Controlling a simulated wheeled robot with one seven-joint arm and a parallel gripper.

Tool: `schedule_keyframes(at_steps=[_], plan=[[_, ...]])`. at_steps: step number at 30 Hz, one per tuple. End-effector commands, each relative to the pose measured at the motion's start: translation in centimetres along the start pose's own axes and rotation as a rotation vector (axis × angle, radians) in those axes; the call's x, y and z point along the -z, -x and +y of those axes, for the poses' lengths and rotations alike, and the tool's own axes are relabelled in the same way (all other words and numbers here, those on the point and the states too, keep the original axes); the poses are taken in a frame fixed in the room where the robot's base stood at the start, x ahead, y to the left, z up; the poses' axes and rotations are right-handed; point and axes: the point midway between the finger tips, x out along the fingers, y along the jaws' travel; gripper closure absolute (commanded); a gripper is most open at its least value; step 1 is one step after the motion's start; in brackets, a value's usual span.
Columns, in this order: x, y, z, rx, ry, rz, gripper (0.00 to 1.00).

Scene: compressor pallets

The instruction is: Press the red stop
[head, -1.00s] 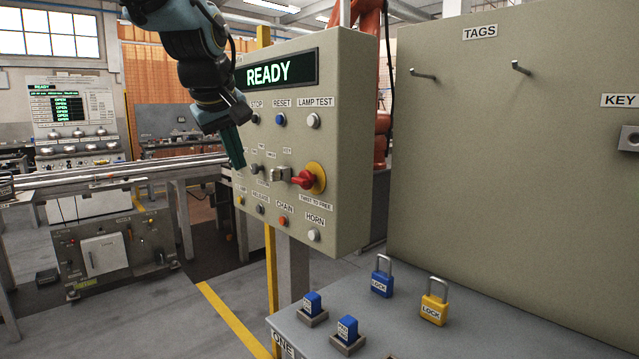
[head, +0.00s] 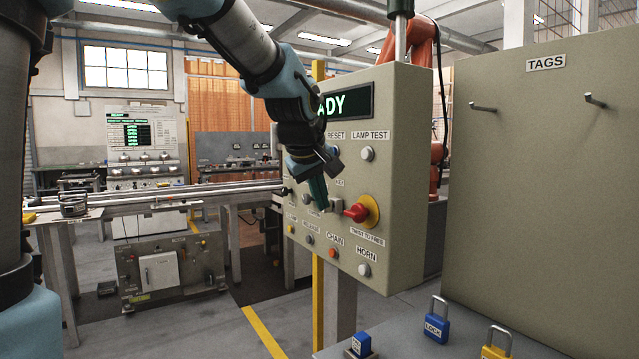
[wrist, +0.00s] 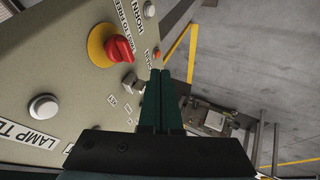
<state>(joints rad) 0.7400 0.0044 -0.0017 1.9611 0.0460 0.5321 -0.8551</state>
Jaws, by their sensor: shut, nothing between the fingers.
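The red stop knob (head: 357,212) sits on a yellow ring on the panel's right side, above a TWIST TO FREE label. It also shows in the wrist view (wrist: 119,50), up and left of the fingertips. My gripper (head: 321,207) is shut and empty, its green fingers pointing down in front of the panel, left of the red knob. The fingertips (wrist: 161,72) are apart from the knob in the wrist view. A metal key switch (head: 336,205) lies between fingers and knob. My gripper and arm hide the STOP label and part of the READY display (head: 350,104).
The panel (head: 405,150) also carries a lamp test button (head: 367,154), an orange chain button (head: 333,253) and a horn button (head: 364,270). A blue padlock (head: 436,325) and a yellow padlock (head: 497,345) stand on the bench. A tag board (head: 550,180) rises at right.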

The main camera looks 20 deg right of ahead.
Motion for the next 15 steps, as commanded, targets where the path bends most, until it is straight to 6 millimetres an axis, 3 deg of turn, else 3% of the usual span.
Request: schedule_keyframes(at_steps=[6, 15], plan=[[0.0, -4.1, 0.5, 0.0, -0.002, -0.003, 1.0], [0.0, -5.4, 3.4, -0.001, -0.002, -0.001, 1.0]])
